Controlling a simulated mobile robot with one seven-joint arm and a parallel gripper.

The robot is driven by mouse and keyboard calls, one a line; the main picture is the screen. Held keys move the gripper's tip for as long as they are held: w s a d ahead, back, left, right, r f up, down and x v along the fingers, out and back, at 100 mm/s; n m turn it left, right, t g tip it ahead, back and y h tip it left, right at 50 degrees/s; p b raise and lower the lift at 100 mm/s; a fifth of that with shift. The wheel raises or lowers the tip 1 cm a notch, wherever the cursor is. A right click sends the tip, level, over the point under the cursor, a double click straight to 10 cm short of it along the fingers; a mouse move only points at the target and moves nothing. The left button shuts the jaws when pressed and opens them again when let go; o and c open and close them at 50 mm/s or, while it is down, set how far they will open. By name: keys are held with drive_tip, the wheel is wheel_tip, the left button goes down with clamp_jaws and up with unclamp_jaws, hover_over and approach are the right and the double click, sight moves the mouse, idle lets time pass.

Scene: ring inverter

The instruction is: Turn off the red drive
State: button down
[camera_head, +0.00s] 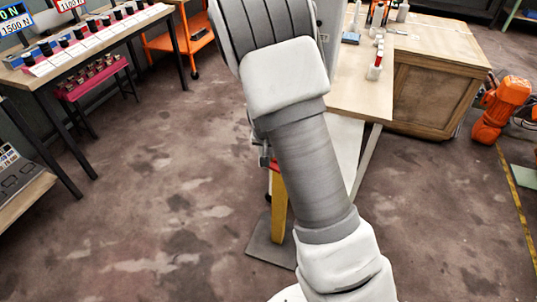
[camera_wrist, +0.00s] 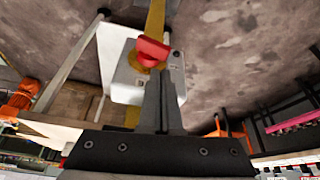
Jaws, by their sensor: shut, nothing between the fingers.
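The red drive knob (camera_wrist: 152,50) shows in the wrist view on a yellow round plate, on the front of a pale grey box (camera_wrist: 121,68). My gripper (camera_wrist: 158,78) is shut and empty, its fingertips just below the knob in the picture and partly overlapping the yellow plate. I cannot tell whether they touch the knob. In the head view my arm hides the knob and most of the box; a yellow post (camera_head: 279,208) shows beside my arm.
In the head view a wooden workbench (camera_head: 436,95) stands at the upper right and a long table (camera_head: 87,47) at the upper left. An orange robot arm (camera_head: 497,108) is at the far right. An orange cart (camera_head: 191,38) stands at the back.

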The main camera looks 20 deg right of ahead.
drive_tip(key=a+r+p, duration=0.2)
drive_tip(key=a+r, duration=0.5)
drive_tip(key=r, duration=0.1)
drive_tip(key=shift+w+r, duration=0.2)
drive_tip(key=shift+r, duration=0.05)
